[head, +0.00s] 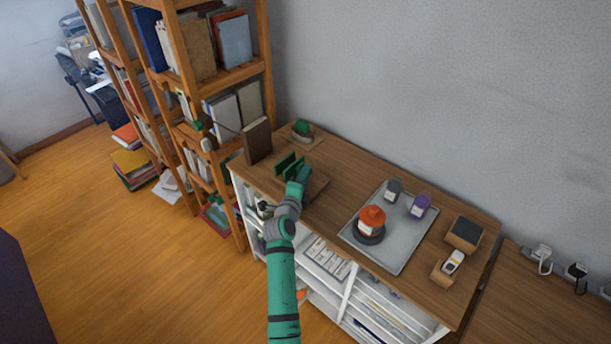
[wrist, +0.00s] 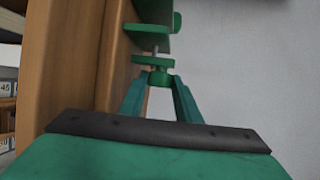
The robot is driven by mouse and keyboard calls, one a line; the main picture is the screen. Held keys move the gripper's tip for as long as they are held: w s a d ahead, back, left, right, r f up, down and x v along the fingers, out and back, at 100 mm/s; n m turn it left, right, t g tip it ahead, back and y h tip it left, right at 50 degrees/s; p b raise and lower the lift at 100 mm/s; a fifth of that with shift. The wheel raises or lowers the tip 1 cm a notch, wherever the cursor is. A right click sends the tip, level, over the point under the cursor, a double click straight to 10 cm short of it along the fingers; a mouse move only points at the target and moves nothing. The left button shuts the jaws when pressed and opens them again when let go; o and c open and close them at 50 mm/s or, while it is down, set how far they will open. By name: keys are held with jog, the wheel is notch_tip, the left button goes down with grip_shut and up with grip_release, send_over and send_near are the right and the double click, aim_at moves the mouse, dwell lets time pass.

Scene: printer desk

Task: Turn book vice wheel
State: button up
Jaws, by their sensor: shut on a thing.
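The book vice (head: 287,163) is green and stands on the wooden desktop near its left end. In the wrist view its green plates (wrist: 158,22) show at the top, with a thin metal screw running toward me. The vice wheel (wrist: 161,79) is a small green knob at the near end of that screw. My gripper (wrist: 160,92) is shut on the wheel, one finger on each side of it. In the head view my gripper (head: 297,184) is at the vice's near side and hides the wheel.
A dark brown book (head: 257,141) stands upright left of the vice. A green-topped item (head: 301,130) is behind it. A grey tray (head: 390,251) with a red-orange bottle (head: 371,220) and two small jars lies to the right. A tall bookshelf (head: 223,79) rises at the left.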

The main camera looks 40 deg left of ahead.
jog(key=shift+f+t, duration=0.1)
jog(key=shift+t, duration=0.3)
jog(key=shift+s+a, duration=0.1)
jog(key=o, duration=1.1)
jog(key=shift+c, duration=0.2)
jog(key=v, duration=1)
jog(key=shift+s+d, duration=0.3)
jog(key=shift+f, duration=0.1)
